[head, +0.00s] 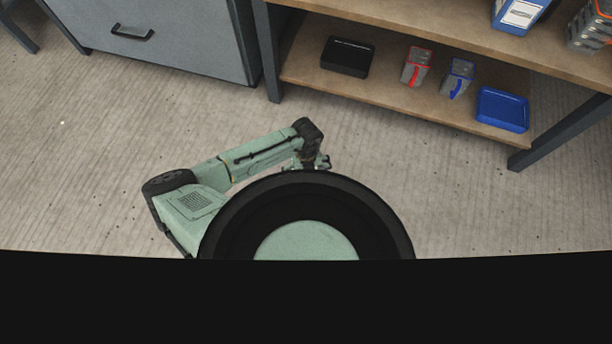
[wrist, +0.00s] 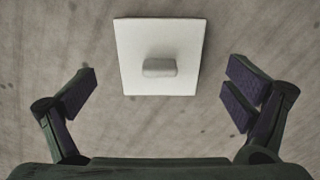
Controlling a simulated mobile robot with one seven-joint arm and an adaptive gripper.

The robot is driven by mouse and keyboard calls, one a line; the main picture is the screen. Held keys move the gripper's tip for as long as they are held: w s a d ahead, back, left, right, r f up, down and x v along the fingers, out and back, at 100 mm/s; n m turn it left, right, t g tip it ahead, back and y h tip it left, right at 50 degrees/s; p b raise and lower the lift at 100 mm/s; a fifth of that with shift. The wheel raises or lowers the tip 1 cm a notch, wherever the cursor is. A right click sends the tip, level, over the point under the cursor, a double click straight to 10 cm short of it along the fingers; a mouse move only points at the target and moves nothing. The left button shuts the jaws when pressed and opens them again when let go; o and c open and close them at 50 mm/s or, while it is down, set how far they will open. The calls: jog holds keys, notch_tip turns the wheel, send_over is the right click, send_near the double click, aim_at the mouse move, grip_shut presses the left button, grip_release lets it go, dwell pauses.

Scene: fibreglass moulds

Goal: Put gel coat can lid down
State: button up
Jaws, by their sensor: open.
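A pale, square, flat plate with a small grey block-like knob in its middle, likely the gel coat can lid (wrist: 133,40), shows in the wrist view with its knob side towards the camera. It appears to lie on the grey floor. In the head view my gripper (head: 319,163) is small and partly hidden behind my own body, and the plate is not visible there. I cannot clearly identify a gel coat can.
A wooden shelf unit (head: 305,72) stands ahead. Its lower shelf holds a black box (head: 348,57), a red-handled container (head: 416,67), a blue-handled container (head: 459,77) and a blue tray (head: 502,110). A grey cabinet (head: 180,35) stands left of it. Bare floor (head: 90,150) lies between.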

notch_tip(320, 180, down, 2)
jog(key=shift+f, duration=0.1)
jog(key=shift+c, duration=0.4)
jog(key=c, duration=1.4)
jog(key=shift+c, duration=0.5)
jog(key=shift+c, duration=0.2)
